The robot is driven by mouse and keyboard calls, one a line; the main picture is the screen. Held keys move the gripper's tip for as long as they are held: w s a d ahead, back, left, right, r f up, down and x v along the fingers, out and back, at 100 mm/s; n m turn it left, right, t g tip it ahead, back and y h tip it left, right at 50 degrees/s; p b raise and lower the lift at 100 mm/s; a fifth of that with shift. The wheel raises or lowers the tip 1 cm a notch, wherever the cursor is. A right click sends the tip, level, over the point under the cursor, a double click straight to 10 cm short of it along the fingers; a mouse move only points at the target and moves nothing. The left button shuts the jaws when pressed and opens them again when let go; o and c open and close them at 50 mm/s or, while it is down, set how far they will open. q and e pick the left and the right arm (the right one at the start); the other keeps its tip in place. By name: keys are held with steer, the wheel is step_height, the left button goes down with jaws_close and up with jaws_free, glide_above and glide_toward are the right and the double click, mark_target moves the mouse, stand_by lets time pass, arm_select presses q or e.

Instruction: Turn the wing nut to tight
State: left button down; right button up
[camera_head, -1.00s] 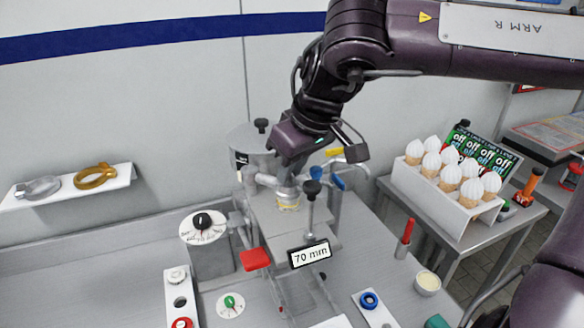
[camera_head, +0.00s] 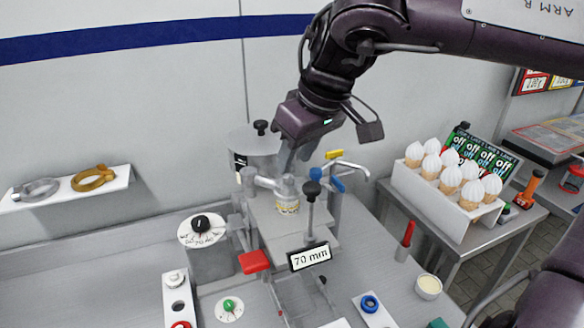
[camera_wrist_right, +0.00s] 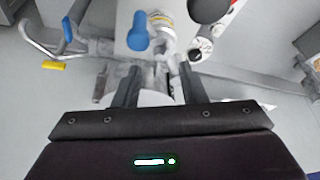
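A grey pipe fitting (camera_head: 287,188) with a yellow-marked collar stands on the machine's grey top plate in the head view. It also shows at the top of the right wrist view (camera_wrist_right: 160,22). I cannot pick out the wing nut for certain; small grey parts near the fitting are partly hidden by my fingers. My right gripper (camera_head: 287,158) points down just above and behind the fitting. In the right wrist view its two fingers (camera_wrist_right: 158,88) are apart, with no object clearly held between them. My left gripper is not in view.
A red paddle (camera_head: 253,262) and a 70 mm sign (camera_head: 310,256) are in front. A rack of cones (camera_head: 440,200) stands at right. A shelf (camera_head: 70,190) holds two clamp rings.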

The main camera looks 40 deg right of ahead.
steer(key=v, duration=0.4)
